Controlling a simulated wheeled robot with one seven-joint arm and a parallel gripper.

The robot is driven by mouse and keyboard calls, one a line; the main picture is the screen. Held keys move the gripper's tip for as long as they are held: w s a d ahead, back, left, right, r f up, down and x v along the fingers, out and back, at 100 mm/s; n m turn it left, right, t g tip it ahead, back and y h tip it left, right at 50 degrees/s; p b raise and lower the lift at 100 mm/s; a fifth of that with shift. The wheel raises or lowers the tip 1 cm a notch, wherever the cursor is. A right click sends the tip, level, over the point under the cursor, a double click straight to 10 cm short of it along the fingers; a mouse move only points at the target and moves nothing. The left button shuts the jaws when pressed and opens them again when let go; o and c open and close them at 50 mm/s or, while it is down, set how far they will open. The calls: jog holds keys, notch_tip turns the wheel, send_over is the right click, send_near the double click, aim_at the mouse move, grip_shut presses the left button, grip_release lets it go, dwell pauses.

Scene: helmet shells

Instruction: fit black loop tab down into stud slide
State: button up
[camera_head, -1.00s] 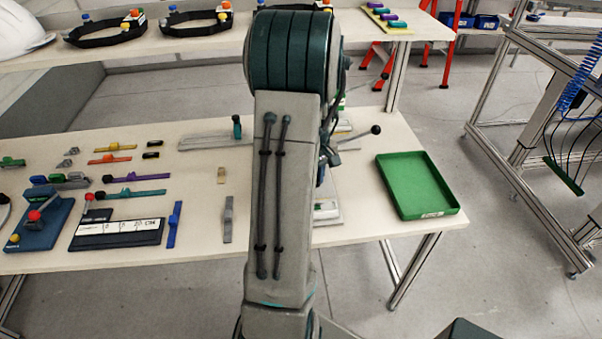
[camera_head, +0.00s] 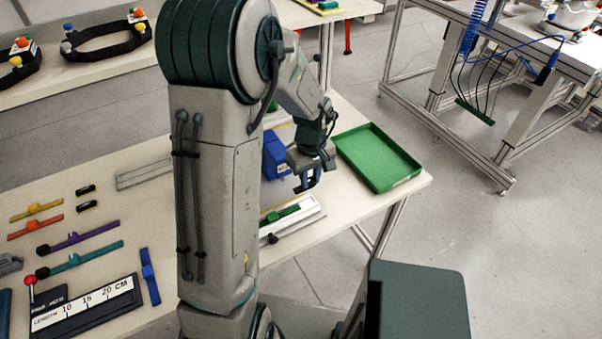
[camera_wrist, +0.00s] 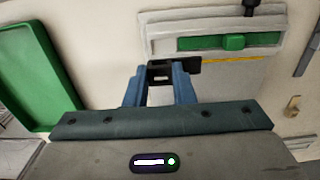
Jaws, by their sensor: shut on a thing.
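My gripper (camera_head: 308,178) hangs above the right part of the table. In the wrist view its blue fingers (camera_wrist: 160,86) are shut on a small black piece with an opening, which looks like the black loop tab (camera_wrist: 160,70). The tab is held apart from a pale fixture (camera_wrist: 165,29) just beyond it. A green slide piece (camera_wrist: 234,42) sits in the fixture's channel; it also shows in the head view (camera_head: 283,214). I cannot tell for sure that this is the stud slide. The tab's underside is hidden.
A green tray (camera_head: 378,157) lies at the table's right end. A blue block (camera_head: 276,155) stands behind the fixture. Coloured strips, two small black pieces (camera_head: 86,197) and a length gauge (camera_head: 84,308) lie on the left. A lever with a black knob (camera_head: 270,238) is by the fixture.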

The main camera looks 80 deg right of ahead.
jog(key=shift+w, duration=0.15)
jog(key=shift+f+b, duration=0.1)
jog(key=shift+b, duration=0.2)
jog(key=b, duration=0.5)
send_over(309, 203)
notch_tip(309, 203, down, 6)
jog(key=shift+r, duration=0.15)
jog(key=shift+b, duration=0.65)
dwell(1.3)
jog(key=shift+f+b, duration=0.95)
jog(key=o, duration=1)
jog(key=shift+o, duration=0.2)
jog(key=shift+r, duration=0.15)
notch_tip(309, 203, up, 14)
jog(key=shift+f, duration=0.2)
